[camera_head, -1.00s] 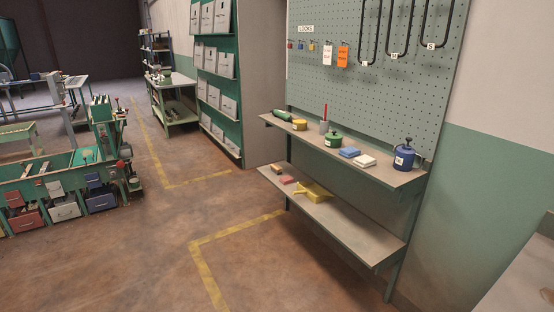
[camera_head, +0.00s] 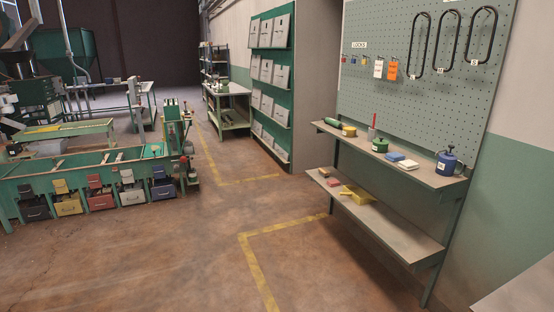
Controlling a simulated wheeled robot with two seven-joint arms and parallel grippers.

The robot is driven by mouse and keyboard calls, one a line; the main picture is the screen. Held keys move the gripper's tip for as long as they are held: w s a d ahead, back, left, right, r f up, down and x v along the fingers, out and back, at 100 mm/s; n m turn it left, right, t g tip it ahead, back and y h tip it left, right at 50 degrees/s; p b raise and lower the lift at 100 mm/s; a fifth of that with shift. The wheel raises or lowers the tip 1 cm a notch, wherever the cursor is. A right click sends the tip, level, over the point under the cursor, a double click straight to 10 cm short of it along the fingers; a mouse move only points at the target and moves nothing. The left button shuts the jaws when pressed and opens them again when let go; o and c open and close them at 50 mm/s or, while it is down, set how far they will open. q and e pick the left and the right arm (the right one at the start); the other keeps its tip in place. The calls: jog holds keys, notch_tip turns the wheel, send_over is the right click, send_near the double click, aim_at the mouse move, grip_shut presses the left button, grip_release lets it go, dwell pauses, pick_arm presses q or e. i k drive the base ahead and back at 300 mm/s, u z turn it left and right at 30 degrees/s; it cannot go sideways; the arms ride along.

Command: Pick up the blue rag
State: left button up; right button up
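A blue rag (camera_head: 395,156), small, flat and folded-looking, lies on the upper shelf (camera_head: 428,177) below the pegboard at the right. A white folded piece (camera_head: 408,164) lies just to its right, and a green container (camera_head: 380,145) stands to its left. Neither of my grippers is in view.
The lower shelf (camera_head: 395,225) holds yellow (camera_head: 358,195) and red (camera_head: 333,182) items. Green machinery with coloured bins (camera_head: 100,199) stands at left. The floor (camera_head: 170,260) between is clear, with yellow lines.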

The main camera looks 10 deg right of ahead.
aim_at(393, 157)
jog(key=u, duration=0.1)
jog(key=i, duration=1.85)
jog(key=z, duration=0.5)
jog(key=i, duration=1.85)
jog(key=z, duration=1.9)
jog(key=i, duration=0.9)
jog(key=z, duration=0.8)
